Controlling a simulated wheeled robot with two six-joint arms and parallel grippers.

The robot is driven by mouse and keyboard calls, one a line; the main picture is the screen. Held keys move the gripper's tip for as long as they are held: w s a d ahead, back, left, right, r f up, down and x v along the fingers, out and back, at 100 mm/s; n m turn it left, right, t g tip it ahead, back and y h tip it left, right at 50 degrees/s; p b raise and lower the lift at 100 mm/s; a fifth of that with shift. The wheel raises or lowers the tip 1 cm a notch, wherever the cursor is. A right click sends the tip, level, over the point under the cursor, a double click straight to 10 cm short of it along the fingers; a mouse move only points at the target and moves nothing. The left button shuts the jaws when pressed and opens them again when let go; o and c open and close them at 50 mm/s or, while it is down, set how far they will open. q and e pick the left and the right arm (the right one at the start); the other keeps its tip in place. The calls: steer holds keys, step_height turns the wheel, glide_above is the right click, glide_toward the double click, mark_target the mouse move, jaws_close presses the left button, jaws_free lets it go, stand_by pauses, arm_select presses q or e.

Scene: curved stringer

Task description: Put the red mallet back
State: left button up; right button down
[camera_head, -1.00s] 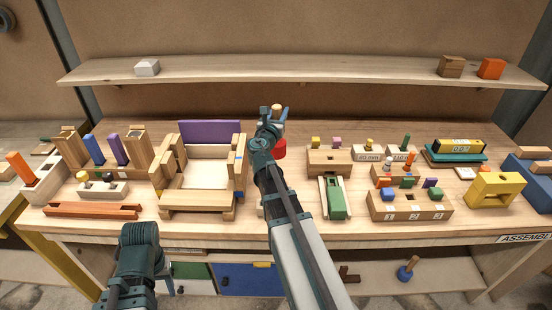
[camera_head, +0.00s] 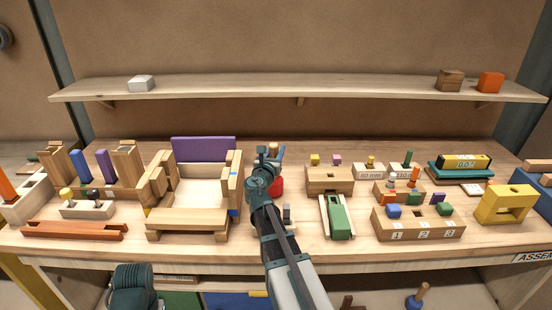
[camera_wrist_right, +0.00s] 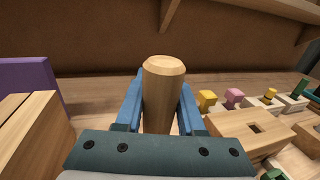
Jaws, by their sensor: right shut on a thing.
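The red mallet stands upright, with its red head (camera_head: 276,187) low and its pale wooden handle (camera_head: 273,148) pointing up. My right gripper (camera_head: 268,152) is shut around the handle, which shows between the blue fingers in the right wrist view (camera_wrist_right: 162,95). The head is partly hidden by my right arm, and I cannot tell whether it touches the bench (camera_head: 290,248). Only a dark part of my left arm shows at the lower left; its gripper is out of view.
Left of the mallet is a wooden frame with a purple back panel (camera_head: 203,149). To the right are a wooden block with a green slide (camera_head: 340,217) and a numbered block (camera_head: 418,229). A small light and dark piece (camera_head: 287,214) is partly hidden by my arm. A shelf (camera_head: 300,89) runs behind.

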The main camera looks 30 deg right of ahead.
steer(key=shift+f, duration=0.2)
steer(key=shift+f, duration=0.2)
steer(key=c, duration=0.5)
jaws_free()
steer(key=shift+r, duration=0.15)
steer(key=shift+s+a+r, duration=0.1)
steer(key=shift+s+a, duration=0.05)
steer(key=shift+s, duration=0.05)
steer(key=v, duration=1.1)
steer(key=shift+s+a, duration=0.15)
steer(key=shift+s, duration=0.1)
